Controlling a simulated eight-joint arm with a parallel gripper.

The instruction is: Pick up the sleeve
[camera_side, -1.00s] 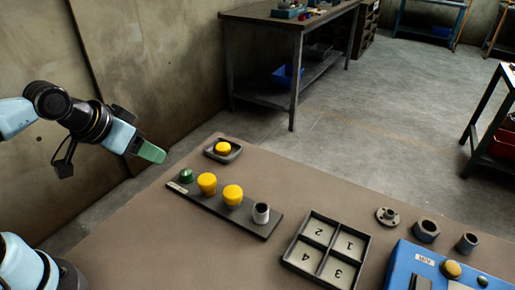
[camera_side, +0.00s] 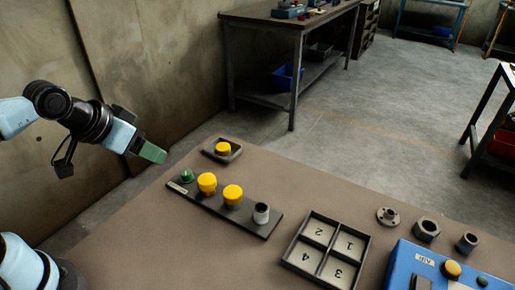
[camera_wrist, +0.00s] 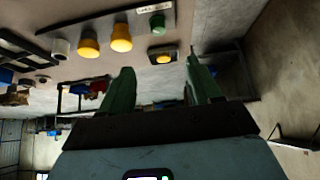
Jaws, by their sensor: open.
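My gripper (camera_side: 153,153) is at the left in the side view, raised above the far left of the table, with green fingers. The wrist view shows its two fingers (camera_wrist: 160,75) spread apart with nothing between them. Two dark grey hollow parts stand at the right of the table, a wider ring (camera_side: 427,230) and a smaller cylinder (camera_side: 467,242). I cannot tell which of these is the sleeve. My gripper is well apart from all.
Two yellow knobs (camera_side: 233,195) and a green button (camera_side: 187,175) share the dark strip. A small tray (camera_side: 236,157) holds a yellow piece. A numbered four-compartment tray (camera_side: 287,258) is empty. A flange (camera_side: 388,216) and a blue box (camera_side: 400,270) are at the right.

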